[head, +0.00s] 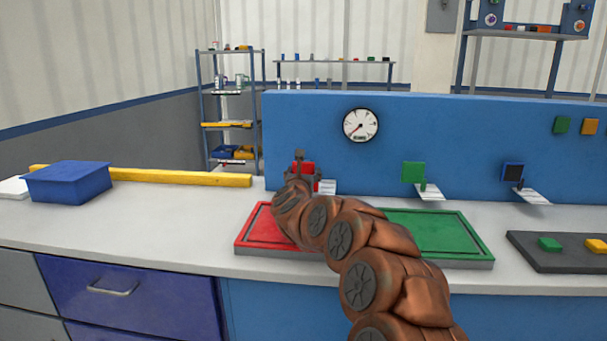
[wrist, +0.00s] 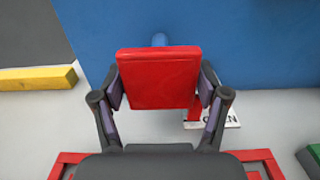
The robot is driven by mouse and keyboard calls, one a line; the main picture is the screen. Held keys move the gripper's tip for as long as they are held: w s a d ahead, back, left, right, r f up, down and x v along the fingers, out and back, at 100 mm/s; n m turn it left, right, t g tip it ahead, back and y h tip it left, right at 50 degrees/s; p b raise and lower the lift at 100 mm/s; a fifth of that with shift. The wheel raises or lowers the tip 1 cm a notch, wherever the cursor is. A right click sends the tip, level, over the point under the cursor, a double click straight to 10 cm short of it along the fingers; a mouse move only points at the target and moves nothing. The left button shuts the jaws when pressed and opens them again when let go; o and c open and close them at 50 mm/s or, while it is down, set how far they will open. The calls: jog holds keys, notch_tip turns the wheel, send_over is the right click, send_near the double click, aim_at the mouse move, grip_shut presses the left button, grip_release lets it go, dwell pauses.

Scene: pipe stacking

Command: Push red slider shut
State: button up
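The red slider's square handle (wrist: 158,78) sits in the middle of the wrist view, in front of the blue panel. A short blue stem shows above it. My gripper (wrist: 160,88) has one finger at each side of the handle, spread about as wide as the handle. I cannot tell whether both pads press on it. In the head view my gripper (head: 301,166) is at the panel and partly covers the red handle. A white label (wrist: 222,117) ending in "EN" lies below right of the handle, partly hidden by a finger and a small red piece.
The red tray (head: 258,230) lies below my arm, beside the green tray (head: 470,235). A green slider (head: 413,172) and a dark slider (head: 513,171) are farther right on the panel. A yellow bar (head: 180,177) and blue box (head: 68,184) are at left.

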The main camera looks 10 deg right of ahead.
jog(key=c, duration=1.2)
jog(key=shift+o, duration=0.2)
jog(key=shift+x, duration=1.8)
jog(key=shift+w+d, duration=0.1)
jog(key=shift+w, duration=0.2)
jog(key=o, duration=1.7)
jog(key=shift+s, duration=0.1)
jog(key=shift+v, duration=5.95)
